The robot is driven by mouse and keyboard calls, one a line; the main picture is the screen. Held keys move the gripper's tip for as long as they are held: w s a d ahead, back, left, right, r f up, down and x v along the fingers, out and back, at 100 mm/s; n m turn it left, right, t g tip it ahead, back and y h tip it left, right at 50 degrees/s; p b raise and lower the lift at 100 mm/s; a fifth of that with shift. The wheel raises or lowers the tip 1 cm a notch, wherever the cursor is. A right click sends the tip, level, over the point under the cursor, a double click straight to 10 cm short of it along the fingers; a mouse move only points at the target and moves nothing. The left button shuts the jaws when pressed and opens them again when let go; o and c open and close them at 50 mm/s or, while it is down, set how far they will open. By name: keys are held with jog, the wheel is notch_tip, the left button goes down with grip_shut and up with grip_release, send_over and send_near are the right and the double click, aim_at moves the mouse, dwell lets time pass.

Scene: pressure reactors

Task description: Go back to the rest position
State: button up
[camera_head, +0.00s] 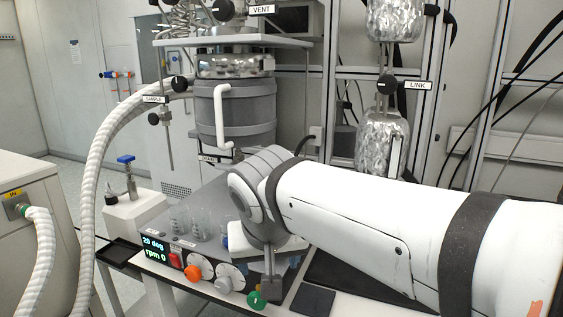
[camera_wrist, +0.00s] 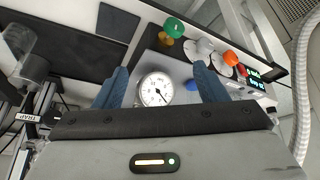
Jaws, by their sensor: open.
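My gripper (camera_wrist: 161,80) shows in the wrist view as two blue fingers held apart. A round white pressure gauge (camera_wrist: 155,90) appears in the gap between the fingers; I cannot tell how far beyond them it is. In the head view my white arm reaches in from the right, with its wrist over the front of the reactor control unit (camera_head: 213,265). The fingers cannot be made out clearly in that view. The reactor vessel (camera_head: 235,110) stands behind the unit, in its frame. No object is seen held between the fingers.
The unit's front has a green knob (camera_head: 257,299), an orange knob (camera_head: 193,273) and a lit display (camera_head: 154,248). Glass beakers (camera_head: 197,225) stand on its top. Valves labelled VENT and LINK (camera_head: 417,86) are behind. A white corrugated hose (camera_head: 92,180) arches at left.

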jog(key=s+d+f+m+g+p, duration=0.1)
jog(key=s+d+p, duration=0.3)
jog(key=d, duration=0.4)
jog(key=s+d+f+m+g+p, duration=0.1)
jog(key=s+d+f+p, duration=0.3)
jog(key=d, duration=0.5)
jog(key=shift+s+g, duration=0.15)
jog(key=shift+g, duration=0.15)
jog(key=shift+c, duration=0.4)
